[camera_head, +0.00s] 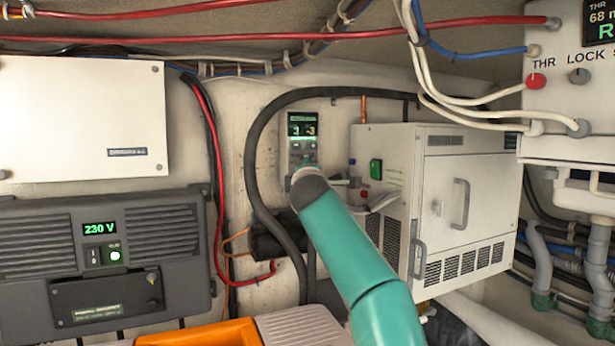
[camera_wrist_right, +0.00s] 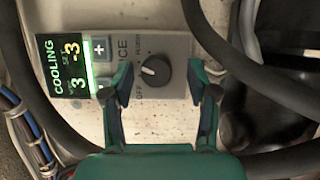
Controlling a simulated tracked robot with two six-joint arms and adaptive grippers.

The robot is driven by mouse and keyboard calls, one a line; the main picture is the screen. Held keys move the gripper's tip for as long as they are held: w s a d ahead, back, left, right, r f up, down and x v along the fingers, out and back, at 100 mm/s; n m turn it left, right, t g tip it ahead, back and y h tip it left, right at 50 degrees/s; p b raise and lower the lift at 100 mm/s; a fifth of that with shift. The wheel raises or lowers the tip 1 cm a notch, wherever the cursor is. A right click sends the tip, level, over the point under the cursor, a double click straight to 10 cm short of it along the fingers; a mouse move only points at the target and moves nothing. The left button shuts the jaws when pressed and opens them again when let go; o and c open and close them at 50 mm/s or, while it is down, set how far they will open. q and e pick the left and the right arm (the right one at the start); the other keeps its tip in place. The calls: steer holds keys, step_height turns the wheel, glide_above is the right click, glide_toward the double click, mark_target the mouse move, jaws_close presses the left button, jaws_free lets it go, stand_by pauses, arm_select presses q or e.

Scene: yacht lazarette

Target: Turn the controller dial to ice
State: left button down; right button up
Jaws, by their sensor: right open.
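The controller (camera_head: 302,126) is a small grey panel on the back wall with a green-lit display. In the right wrist view the panel appears turned sideways, with a COOLING display (camera_wrist_right: 65,70) reading 3 and -3 and a plus button (camera_wrist_right: 100,48). Its black round dial (camera_wrist_right: 156,73) has a white pointer mark facing left in that picture, with small OFF and FLUSH lettering around it. My right gripper (camera_wrist_right: 160,76) is open, its fingers on either side of the dial; contact cannot be told. In the head view my teal right arm hides the dial. My left gripper is out of view.
A thick black hose (camera_head: 250,165) loops around the controller. A white vented box (camera_head: 460,200) with handles stands to its right. A grey 230 V unit (camera_head: 30,235) and a white box (camera_head: 80,110) are at left. Red and blue cables run overhead.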

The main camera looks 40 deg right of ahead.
steer(key=shift+s+a+r, duration=0.1)
steer(key=shift+s, duration=0.1)
steer(key=v, duration=1.1)
steer(key=shift+s+a, duration=0.15)
steer(key=shift+a, duration=0.15)
steer(key=shift+f, duration=0.2)
